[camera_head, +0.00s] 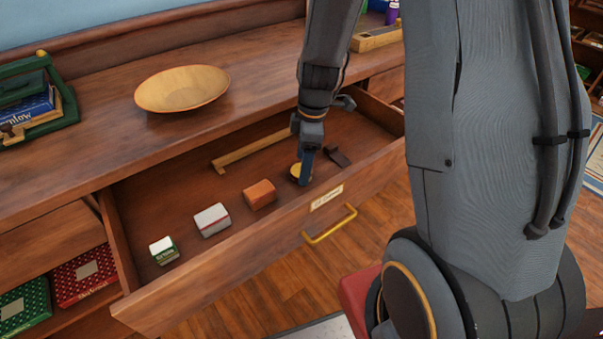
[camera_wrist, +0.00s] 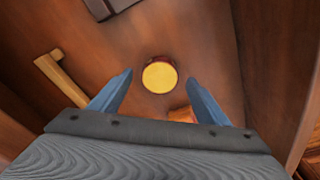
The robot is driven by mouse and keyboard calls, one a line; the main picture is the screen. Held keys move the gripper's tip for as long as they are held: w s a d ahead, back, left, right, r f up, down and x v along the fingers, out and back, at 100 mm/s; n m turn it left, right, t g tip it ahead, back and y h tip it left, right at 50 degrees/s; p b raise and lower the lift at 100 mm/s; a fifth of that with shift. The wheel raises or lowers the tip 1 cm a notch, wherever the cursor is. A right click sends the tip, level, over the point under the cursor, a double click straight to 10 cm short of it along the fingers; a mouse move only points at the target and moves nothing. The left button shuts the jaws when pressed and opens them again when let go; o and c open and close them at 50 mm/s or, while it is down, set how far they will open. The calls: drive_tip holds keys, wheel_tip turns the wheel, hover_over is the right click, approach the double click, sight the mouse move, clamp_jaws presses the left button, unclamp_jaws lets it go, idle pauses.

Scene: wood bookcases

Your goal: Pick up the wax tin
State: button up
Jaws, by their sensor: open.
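The wax tin is most likely the small round tin with a yellow lid (camera_wrist: 159,77), lying flat on the drawer floor. In the head view the tin (camera_head: 295,171) is partly hidden by my gripper (camera_head: 305,178). In the wrist view my gripper (camera_wrist: 160,95) is open, with its two blue fingers spread to either side below the tin. The tin appears just beyond the fingertips and centred between them. Nothing is between the fingers; I cannot tell the exact height above the drawer floor.
The open drawer (camera_head: 200,283) also holds an orange-brown block (camera_head: 260,194), a white-and-red box (camera_head: 212,220), a green-and-white box (camera_head: 164,250), a wooden strip (camera_head: 250,151) and a dark piece (camera_head: 337,156). A wooden bowl (camera_head: 182,88) stands on the counter above.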

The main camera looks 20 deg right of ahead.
drive_tip(key=shift+a+f, duration=0.1)
drive_tip(key=shift+f, duration=0.85)
drive_tip(key=shift+r, duration=0.1)
drive_tip(key=c, duration=1.2)
